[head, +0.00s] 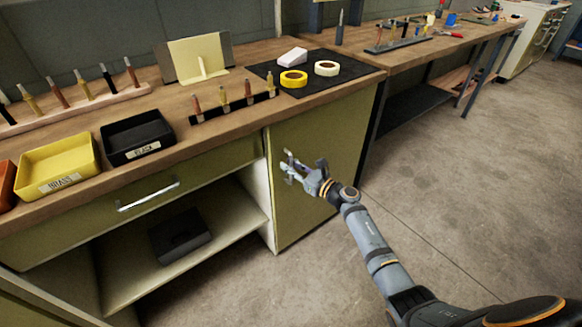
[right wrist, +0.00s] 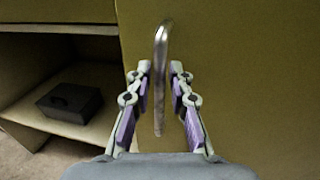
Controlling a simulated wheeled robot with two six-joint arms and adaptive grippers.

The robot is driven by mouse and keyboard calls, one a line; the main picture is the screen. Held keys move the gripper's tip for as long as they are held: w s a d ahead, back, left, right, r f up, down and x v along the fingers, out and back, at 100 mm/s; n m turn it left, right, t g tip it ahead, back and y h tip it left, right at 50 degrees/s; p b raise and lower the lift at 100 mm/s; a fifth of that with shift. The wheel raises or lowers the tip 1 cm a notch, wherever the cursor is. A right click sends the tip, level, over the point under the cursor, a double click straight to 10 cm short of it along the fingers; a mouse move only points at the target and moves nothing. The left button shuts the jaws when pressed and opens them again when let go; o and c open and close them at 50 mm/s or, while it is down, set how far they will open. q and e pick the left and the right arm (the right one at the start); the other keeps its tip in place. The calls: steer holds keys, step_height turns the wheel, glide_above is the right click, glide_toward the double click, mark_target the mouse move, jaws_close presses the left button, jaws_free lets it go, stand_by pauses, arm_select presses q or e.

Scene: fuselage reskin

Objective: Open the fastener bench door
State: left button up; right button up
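The fastener bench door (head: 325,165) is an olive-green panel at the right end of the bench front. It looks closed, flush with the bench front. Its handle (right wrist: 161,75) is a vertical metal bar near the door's left edge, seen in the right wrist view. My right gripper (head: 290,168) is at the door's upper left. In the right wrist view its fingers (right wrist: 160,68) are open, one on each side of the bar, with small gaps showing. The gripper mostly hides the handle in the head view. My left gripper is not in view.
Left of the door are a drawer with a handle (head: 148,195) and an open shelf with a dark box (head: 180,237). Trays, tools and tape rolls (head: 293,79) stand on the benchtop (head: 225,122). The floor (head: 450,190) right of the door is clear.

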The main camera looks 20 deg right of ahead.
jaws_close()
stand_by(0.6)
